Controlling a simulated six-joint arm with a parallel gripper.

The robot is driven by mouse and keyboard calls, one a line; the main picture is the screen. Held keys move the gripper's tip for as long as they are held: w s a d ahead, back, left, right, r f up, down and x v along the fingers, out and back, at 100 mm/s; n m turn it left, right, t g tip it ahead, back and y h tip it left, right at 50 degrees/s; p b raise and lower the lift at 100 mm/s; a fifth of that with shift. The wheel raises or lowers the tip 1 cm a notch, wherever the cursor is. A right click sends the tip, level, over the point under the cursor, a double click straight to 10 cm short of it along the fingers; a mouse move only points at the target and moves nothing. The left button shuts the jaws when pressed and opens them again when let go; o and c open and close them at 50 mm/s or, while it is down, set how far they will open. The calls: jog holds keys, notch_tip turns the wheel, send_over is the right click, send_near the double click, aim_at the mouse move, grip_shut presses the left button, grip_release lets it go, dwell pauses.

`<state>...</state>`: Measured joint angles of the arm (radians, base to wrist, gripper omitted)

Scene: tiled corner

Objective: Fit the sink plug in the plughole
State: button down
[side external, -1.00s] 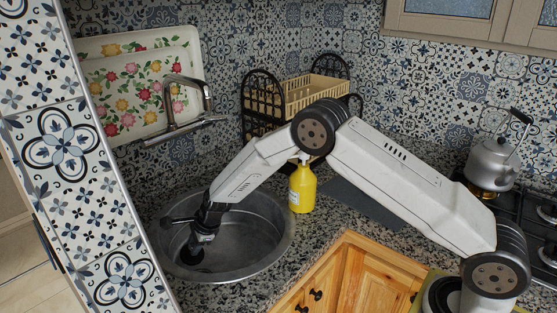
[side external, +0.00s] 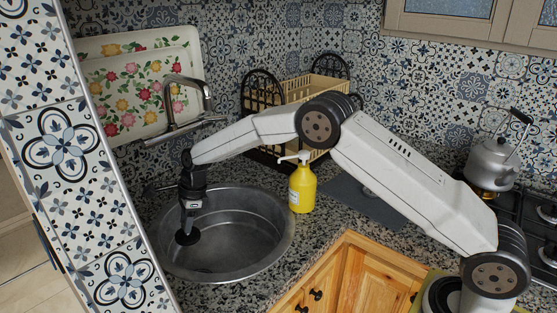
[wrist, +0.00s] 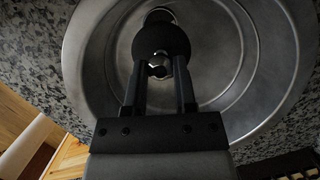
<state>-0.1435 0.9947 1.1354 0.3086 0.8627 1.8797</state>
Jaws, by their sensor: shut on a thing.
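The sink plug (side external: 187,237) is a black disc with a small metal knob, hanging level or nearly so above the left part of the round steel sink (side external: 262,254). My gripper (side external: 189,220) points down and is shut on the plug's knob. In the wrist view the two fingers (wrist: 159,72) close on the knob, and the black plug (wrist: 160,38) lies just beyond them. Part of a shiny round fitting, apparently the plughole (wrist: 158,13), shows behind the plug's far edge; the plug hides the rest.
A tap (side external: 186,105) stands behind the sink. A yellow soap bottle (side external: 302,188) stands at the sink's right rim. A dish rack (side external: 300,95) and a floral tray (side external: 138,85) are at the back. A kettle (side external: 492,163) sits on the hob at right.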

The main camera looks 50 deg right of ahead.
jog(key=shift+d+r, duration=0.25)
jog(key=shift+r, duration=0.4)
jog(key=shift+f, duration=0.15)
jog(key=shift+f, duration=8.55)
jog(key=shift+f, duration=0.7)
